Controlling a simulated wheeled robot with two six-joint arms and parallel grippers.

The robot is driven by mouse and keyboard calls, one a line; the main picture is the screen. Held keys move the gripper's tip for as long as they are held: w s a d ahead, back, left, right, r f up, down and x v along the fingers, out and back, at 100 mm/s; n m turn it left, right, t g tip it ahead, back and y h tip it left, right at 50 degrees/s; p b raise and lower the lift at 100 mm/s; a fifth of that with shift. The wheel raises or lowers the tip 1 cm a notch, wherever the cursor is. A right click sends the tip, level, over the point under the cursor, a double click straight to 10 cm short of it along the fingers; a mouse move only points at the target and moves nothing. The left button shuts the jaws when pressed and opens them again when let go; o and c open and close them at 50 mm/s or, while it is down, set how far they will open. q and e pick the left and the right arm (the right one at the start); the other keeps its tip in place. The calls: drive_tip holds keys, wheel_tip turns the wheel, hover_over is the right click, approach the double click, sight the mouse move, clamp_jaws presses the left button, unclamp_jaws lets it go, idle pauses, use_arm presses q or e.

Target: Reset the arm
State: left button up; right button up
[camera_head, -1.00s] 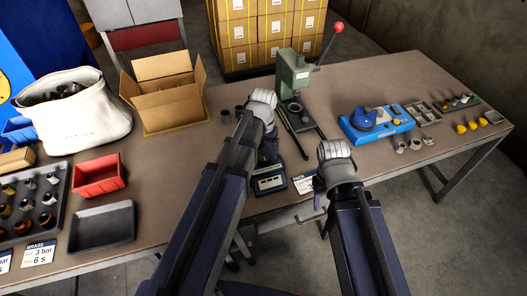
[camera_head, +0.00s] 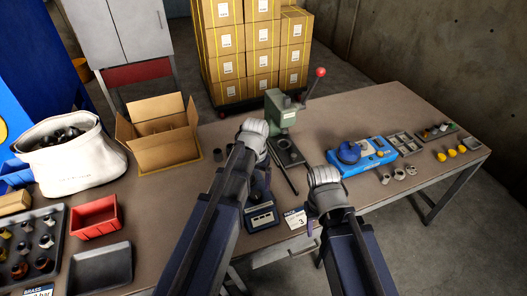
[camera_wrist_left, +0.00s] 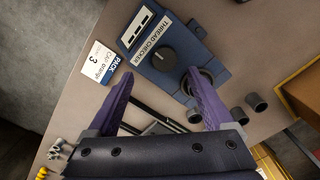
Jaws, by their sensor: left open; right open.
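My left gripper (camera_head: 262,165) reaches over the table beside the blue thread checker (camera_head: 262,215); its fingers are mostly hidden behind the wrist in the head view. In the left wrist view, its two purple fingers (camera_wrist_left: 163,88) are spread with nothing between them in their grip. The thread checker (camera_wrist_left: 172,52), with a black knob and a round socket, lies beyond and below them. My right gripper (camera_head: 313,225) is near the table's front edge, right of the PACK card (camera_head: 295,219). Its fingers are largely hidden by the wrist, and no held object shows.
A green press (camera_head: 283,112) with a red-knobbed lever stands behind the grippers. Right are a blue device (camera_head: 362,155) and small parts. Left are an open carton (camera_head: 165,150), a white sack (camera_head: 75,165), a red bin (camera_head: 95,217) and a black tray (camera_head: 100,268). Grey cylinders (camera_wrist_left: 255,102) stand near the checker.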

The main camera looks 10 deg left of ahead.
use_arm(q)
drive_tip(key=s+d+m+y, duration=0.1)
drive_tip(key=s+d, duration=0.8)
drive_tip(key=s, duration=0.5)
drive_tip(key=shift+d+m, duration=0.4)
